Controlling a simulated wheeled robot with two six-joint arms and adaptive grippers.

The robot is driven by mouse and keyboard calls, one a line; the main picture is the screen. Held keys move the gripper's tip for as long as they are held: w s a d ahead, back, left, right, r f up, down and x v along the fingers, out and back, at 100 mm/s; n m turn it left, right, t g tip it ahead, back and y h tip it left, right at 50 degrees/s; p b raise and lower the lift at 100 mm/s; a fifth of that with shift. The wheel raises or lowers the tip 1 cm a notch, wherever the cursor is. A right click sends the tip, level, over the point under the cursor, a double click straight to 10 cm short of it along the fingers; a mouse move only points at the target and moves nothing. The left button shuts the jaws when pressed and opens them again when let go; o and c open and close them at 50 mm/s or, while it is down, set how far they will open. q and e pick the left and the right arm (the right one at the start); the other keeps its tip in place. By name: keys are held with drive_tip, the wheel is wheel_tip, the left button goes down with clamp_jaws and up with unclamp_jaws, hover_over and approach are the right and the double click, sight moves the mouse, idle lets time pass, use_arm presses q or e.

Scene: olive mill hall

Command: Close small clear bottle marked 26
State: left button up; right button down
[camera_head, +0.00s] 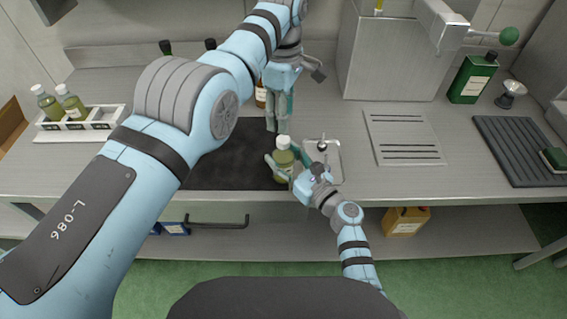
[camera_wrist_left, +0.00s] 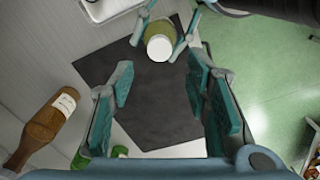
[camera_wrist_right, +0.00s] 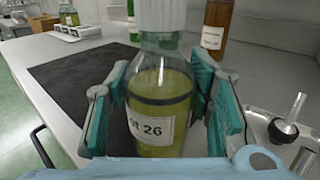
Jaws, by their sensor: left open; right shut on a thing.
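The small clear bottle marked 26 (camera_head: 283,163) stands upright with yellow-green liquid inside; its label reads 26 in the right wrist view (camera_wrist_right: 152,128). A white cap (camera_head: 283,142) sits on its neck, also seen from above in the left wrist view (camera_wrist_left: 160,47); I cannot tell how tight it is. My right gripper (camera_head: 284,164) is shut on the bottle's body, one finger on each side. My left gripper (camera_head: 277,125) is open and empty, pointing down just above and behind the cap, apart from it.
A brown bottle (camera_wrist_left: 48,120) stands behind. A small metal tray (camera_head: 334,166) lies to the right. A white rack (camera_head: 95,124) with two capped bottles is at the left. A slotted plate (camera_head: 403,138) lies farther right.

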sight(283, 139)
use_arm(q)
wheel_tip(283, 139, down, 7)
drive_tip(key=shift+f, duration=0.2)
drive_tip(key=shift+c, duration=0.2)
